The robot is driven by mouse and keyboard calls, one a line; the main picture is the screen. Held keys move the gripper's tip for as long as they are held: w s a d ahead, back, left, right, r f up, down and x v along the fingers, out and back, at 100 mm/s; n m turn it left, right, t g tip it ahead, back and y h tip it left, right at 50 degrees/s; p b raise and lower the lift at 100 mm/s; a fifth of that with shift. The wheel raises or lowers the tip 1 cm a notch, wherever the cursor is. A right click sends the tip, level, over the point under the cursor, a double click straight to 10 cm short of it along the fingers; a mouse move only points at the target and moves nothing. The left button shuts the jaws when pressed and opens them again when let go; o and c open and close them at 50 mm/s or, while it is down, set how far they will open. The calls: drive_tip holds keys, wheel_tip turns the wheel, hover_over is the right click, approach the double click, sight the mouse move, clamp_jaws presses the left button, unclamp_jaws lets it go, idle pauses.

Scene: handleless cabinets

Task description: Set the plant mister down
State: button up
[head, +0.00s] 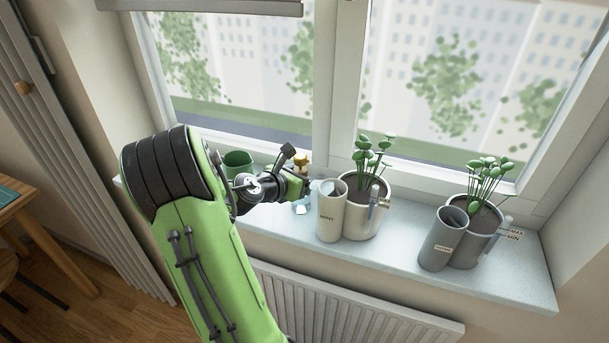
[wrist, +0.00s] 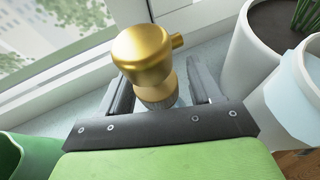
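The plant mister has a round gold head with a short nozzle, which shows in the wrist view (wrist: 145,55) and in the head view (head: 302,160). A little of its pale, glassy body (head: 301,208) shows low down, near the sill. My gripper (wrist: 160,80) has one finger on each side of the mister, below the gold head, and appears shut on its body. The finger contacts are hidden behind the head and collar. The mister looks upright. Whether its base touches the sill (head: 410,255) is unclear.
A green pot (head: 238,160) stands left of the mister. To its right are a cream cup (head: 331,218) and a cream plant pot (head: 362,220). Farther right stand a grey cup (head: 441,245) and a grey plant pot (head: 480,240). The window is close behind; the sill's right end is clear.

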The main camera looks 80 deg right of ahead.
drive_tip(key=shift+r, duration=0.25)
drive_tip(key=p+v, duration=0.2)
drive_tip(key=v, duration=1)
drive_tip(key=shift+p, duration=0.3)
drive_tip(key=shift+w+f, duration=0.1)
drive_tip(key=w+a+m+t+y, duration=0.4)
drive_tip(key=a+m, duration=0.1)
drive_tip(key=a, duration=0.6)
drive_tip(key=w+a+m+t+y, duration=0.4)
drive_tip(key=a+m+t, duration=0.1)
drive_tip(key=a, duration=0.5)
drive_tip(key=s+a+r+m+t+y, duration=0.1)
drive_tip(key=s+a+r+y, duration=0.1)
drive_tip(key=a, duration=0.5)
drive_tip(key=s+a+r+m+y, duration=0.2)
drive_tip(key=a, duration=0.5)
drive_tip(key=shift+s+t, duration=0.2)
drive_tip(key=shift+t, duration=0.2)
